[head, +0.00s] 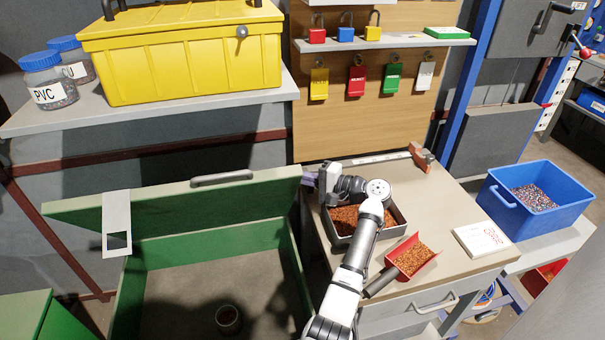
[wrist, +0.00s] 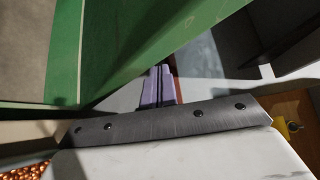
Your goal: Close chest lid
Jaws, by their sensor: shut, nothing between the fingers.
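The green chest (head: 200,243) stands at lower left in the head view with its lid (head: 225,203) raised at the back. A grey handle (head: 222,178) sits along the lid's upper edge, and a white hasp plate (head: 117,224) hangs at its left. My gripper (head: 307,181) is at the lid's right end, shut and empty. In the wrist view the purple fingers (wrist: 158,88) are together close to the green lid (wrist: 150,45). I cannot tell whether they touch it.
A dark jar (head: 229,319) stands inside the chest. Right of the chest, a workbench holds a grey tray of granules (head: 397,212), a red scoop (head: 411,256) and a white card (head: 482,240). A shelf with a yellow toolbox (head: 185,60) overhangs behind the lid.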

